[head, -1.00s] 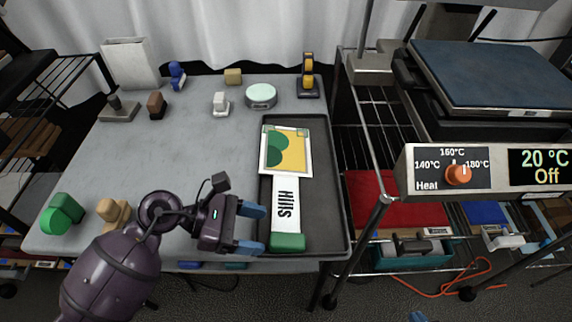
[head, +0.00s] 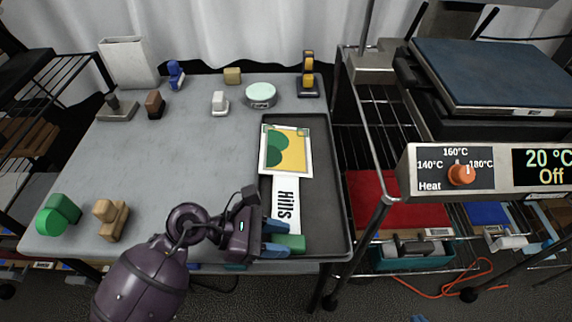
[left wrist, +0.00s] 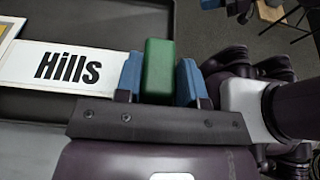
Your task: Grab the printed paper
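The printed paper (head: 287,150), a sheet with a green and yellow print and pale border, lies at the far part of a dark tray (head: 335,190). A white strip marked "Hills" (head: 286,200) runs from the sheet's near edge to a green block (head: 295,243) at the tray's near end. My left gripper (head: 275,238) has its blue fingers on both sides of that block. In the left wrist view the fingers press close against the green block (left wrist: 159,70). Of my right gripper, only a blue fingertip (head: 418,316) shows at the bottom edge.
A green stamp-like object (head: 58,214) and a wooden one (head: 110,220) stand at the table's near left. Several small items and a round pale tin (head: 261,95) line the back. A heat press (head: 490,75) stands right. The table's middle is clear.

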